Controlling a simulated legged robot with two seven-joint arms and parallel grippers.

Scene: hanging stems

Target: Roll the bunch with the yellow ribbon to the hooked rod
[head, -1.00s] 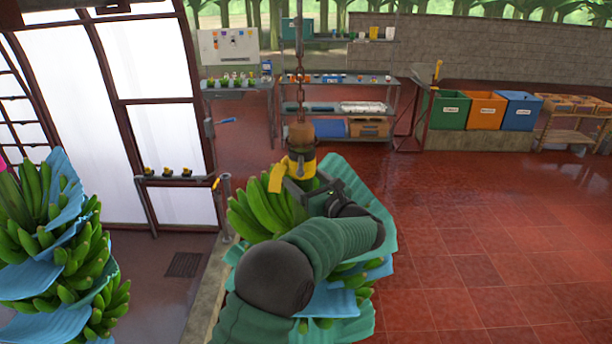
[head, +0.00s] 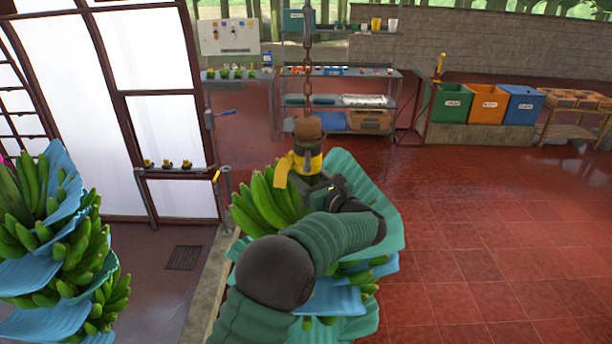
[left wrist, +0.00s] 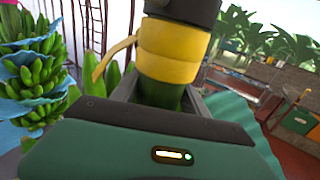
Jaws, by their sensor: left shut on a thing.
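The bunch of green bananas (head: 262,205) with the yellow ribbon (head: 300,166) hangs from a chain (head: 308,70), partly wrapped in teal and blue sheets. My left gripper (head: 322,192) is shut on its stem just below the ribbon. In the left wrist view the stem and yellow ribbon (left wrist: 170,52) stand upright between my left fingers (left wrist: 160,98). My forearm hides much of the bunch in the head view. A thin upright rod with a yellow top (head: 438,68) stands beside the bins; I cannot tell whether it is hooked. My right gripper is not in view.
Another banana bunch (head: 75,262) with blue sheets hangs at the left. A low rail (head: 180,172) with several yellow-and-black items stands near the doorway. Shelves (head: 340,100) and green, orange and blue bins (head: 487,103) line the back. Red floor (head: 500,240) at the right is clear.

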